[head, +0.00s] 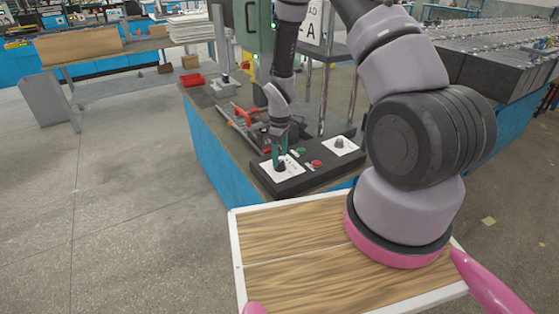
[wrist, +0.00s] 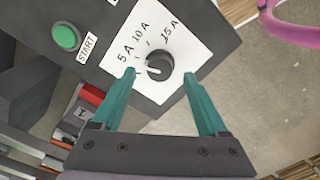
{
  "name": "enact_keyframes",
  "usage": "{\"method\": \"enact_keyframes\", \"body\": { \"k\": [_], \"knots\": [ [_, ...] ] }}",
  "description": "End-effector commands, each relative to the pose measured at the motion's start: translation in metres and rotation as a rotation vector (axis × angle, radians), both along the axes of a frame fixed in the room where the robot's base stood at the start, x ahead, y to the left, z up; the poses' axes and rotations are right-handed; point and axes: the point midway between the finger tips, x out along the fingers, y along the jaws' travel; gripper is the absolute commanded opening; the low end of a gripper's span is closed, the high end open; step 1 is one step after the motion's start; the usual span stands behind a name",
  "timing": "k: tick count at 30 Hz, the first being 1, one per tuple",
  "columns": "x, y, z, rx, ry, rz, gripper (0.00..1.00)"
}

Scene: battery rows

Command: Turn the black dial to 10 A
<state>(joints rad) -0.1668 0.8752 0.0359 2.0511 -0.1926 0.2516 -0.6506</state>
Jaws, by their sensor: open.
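The black dial (wrist: 159,66) sits on a white plate (wrist: 150,92) marked 5 A, 10 A and 15 A in the wrist view. I cannot clearly tell which mark its pointer faces. In the head view the dial (head: 281,168) is at the near left of a dark control box (head: 309,178). My gripper (wrist: 159,72) is open, with one green finger to each side of the dial in the picture. A gap shows between each fingertip and the dial. My gripper (head: 279,154) points down over the dial in the head view.
The box also carries a green START button (wrist: 65,37), a red button (head: 316,164) and a second dial (head: 339,142) on a white plate. Red-handled tools (head: 243,117) and a red tray (head: 193,80) lie on the bench behind. The bench edge is close in front of the box.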

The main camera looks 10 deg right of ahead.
Motion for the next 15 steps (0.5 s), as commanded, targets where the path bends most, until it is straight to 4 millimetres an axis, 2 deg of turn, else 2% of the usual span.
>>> {"method": "enact_keyframes", "body": {
  "k": [3, 6, 15],
  "knots": [
    [0.000, 0.000, -0.015, 0.000, 0.001, 0.000, 0.77],
    [0.000, 0.000, -0.021, 0.000, 0.000, 0.000, 0.77],
    [0.000, 0.000, -0.024, 0.001, -0.001, -0.001, 0.77]
  ]
}}
